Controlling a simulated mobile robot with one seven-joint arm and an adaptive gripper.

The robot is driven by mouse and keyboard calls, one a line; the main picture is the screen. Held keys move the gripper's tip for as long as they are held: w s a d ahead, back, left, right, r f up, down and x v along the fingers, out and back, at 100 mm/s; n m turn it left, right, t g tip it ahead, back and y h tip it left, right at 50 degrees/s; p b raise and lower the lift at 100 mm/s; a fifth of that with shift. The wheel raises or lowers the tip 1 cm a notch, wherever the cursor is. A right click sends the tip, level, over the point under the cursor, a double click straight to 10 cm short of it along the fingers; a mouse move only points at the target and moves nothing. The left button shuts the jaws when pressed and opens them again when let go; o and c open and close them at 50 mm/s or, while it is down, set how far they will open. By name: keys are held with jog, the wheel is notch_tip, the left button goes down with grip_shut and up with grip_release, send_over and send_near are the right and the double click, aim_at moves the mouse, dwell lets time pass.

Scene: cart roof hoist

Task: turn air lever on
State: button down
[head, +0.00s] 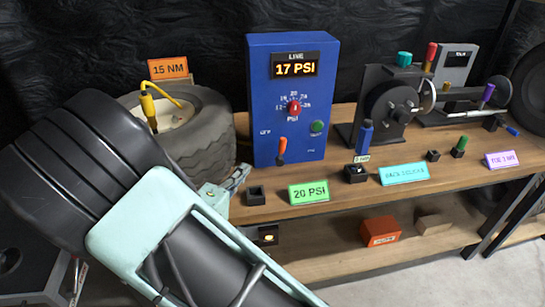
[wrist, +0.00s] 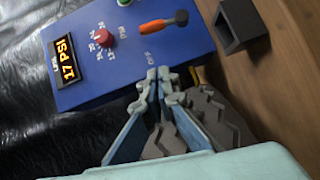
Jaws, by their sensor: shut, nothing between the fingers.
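The blue air box (head: 291,100) stands on the bench and its display reads 17 PSI. Its orange lever (head: 282,147) sits low on the front face and points roughly up from a dark base, with a small label to its left. In the wrist view the lever (wrist: 160,26) shows beyond my fingertips, with clear space between. My gripper (wrist: 160,82) is shut and empty, its tips by the lower side edge of the box. In the head view my arm hides most of the gripper, which is low and left of the lever.
A red dial (head: 295,108) and green button (head: 317,127) are above the lever. A small black holder (head: 256,195) and green 20 PSI sign (head: 309,193) are in front. Space directly before the lever looks clear.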

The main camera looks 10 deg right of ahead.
aim_at(281, 151)
jog(key=s+d+b+x, duration=0.1)
jog(key=b+x, duration=0.1)
jog(key=x, duration=0.4)
jog(key=d+b+x, duration=0.1)
jog(key=x, duration=0.5)
jog(key=shift+d+f+b, duration=0.2)
jog(key=shift+d+b, duration=0.2)
jog(key=shift+d, duration=0.1)
jog(key=shift+d+r+p, duration=0.1)
jog(key=shift+r+p, duration=0.05)
jog(key=shift+p, duration=0.35)
